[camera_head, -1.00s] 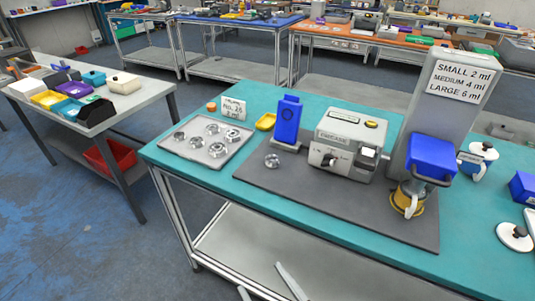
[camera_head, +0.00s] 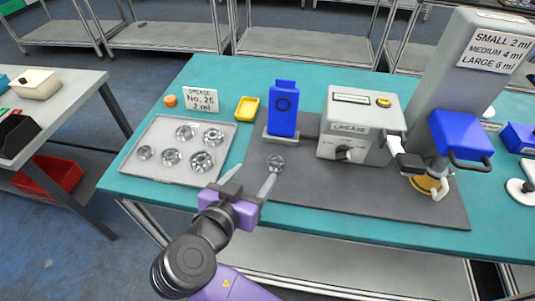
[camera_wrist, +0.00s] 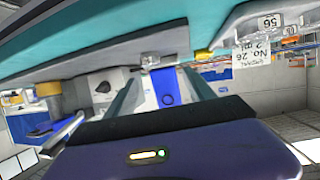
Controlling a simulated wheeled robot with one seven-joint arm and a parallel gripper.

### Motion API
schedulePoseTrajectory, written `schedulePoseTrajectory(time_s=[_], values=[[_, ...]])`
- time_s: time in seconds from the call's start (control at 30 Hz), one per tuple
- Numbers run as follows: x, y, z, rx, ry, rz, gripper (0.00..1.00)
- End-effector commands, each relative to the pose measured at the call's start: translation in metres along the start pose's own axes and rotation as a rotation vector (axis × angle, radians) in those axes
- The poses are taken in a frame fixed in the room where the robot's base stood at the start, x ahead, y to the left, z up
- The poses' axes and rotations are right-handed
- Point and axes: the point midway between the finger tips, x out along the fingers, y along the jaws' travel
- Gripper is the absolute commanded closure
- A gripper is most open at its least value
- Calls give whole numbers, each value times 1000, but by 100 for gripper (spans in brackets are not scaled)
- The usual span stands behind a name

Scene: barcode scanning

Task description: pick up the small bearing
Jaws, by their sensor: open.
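Several metal bearings lie on a light grey tray (camera_head: 178,180) at the left of the teal table. The smallest-looking one on the tray is the bearing at its left side (camera_head: 144,153). Another small bearing (camera_head: 275,162) lies on the dark grey mat, in front of the blue scanner. My gripper (camera_head: 249,180) is open with nothing between its fingers. In the head view it appears near the mat's left front, beside the bearing on the mat, with the right fingertip close to that bearing. The fingers also show in the wrist view (camera_wrist: 162,85), where I cannot make out a bearing.
The blue scanner (camera_head: 284,110) stands on a grey base behind the mat bearing. To its right are the grease machine (camera_head: 352,130) and a tall grey dispenser (camera_head: 460,80). A yellow dish (camera_head: 247,109) and a grease card (camera_head: 201,99) stand behind the tray.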

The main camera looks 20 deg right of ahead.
Motion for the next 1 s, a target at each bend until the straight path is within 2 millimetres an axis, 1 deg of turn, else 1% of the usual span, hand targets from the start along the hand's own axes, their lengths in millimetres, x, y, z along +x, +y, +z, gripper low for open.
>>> schedulePoseTrajectory(time_s=[0.03, 0.1, 0.23, 0.47, 0.7, 0.8, 1.0], values=[[0, 6, 2, 21, -8, 25, 37], [1, 11, 5, 47, -19, 46, 37], [9, 12, 5, 64, -20, 47, 37], [32, 14, 4, 60, -21, 46, 37], [66, 16, 4, 60, -21, 46, 37], [75, 17, 5, 60, -21, 45, 37], [78, 16, 6, 61, -21, 43, 37]])
